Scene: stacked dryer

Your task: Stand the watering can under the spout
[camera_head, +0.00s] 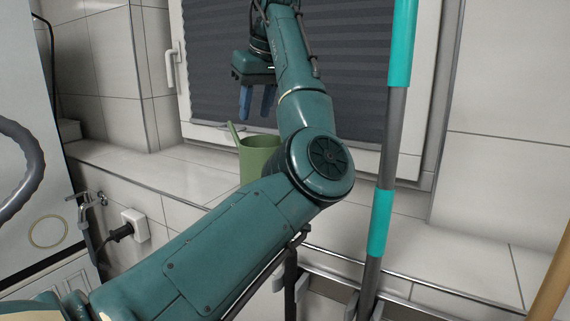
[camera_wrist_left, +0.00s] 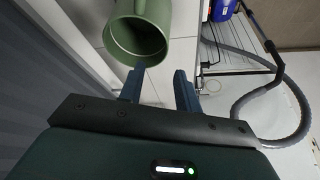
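The green watering can (camera_head: 259,158) stands upright on the tiled ledge below the window, its thin spout pointing up to the left. My left arm hides its right side and base. In the left wrist view the can (camera_wrist_left: 138,38) is at the top, its round opening facing the camera. My left gripper (camera_head: 257,105) is above the can, its blue fingers apart and pointing down. In the left wrist view the fingers (camera_wrist_left: 160,88) are open with nothing between them. A metal tap (camera_head: 86,203) is on the tiled wall at the left, lower than the ledge. My right gripper is not visible.
A socket with a black plug (camera_head: 134,226) is right of the tap. A white appliance (camera_head: 30,110) with a grey hose fills the left edge. A teal-and-grey pole (camera_head: 384,170) stands at the right. The ledge (camera_head: 175,168) left of the can is clear.

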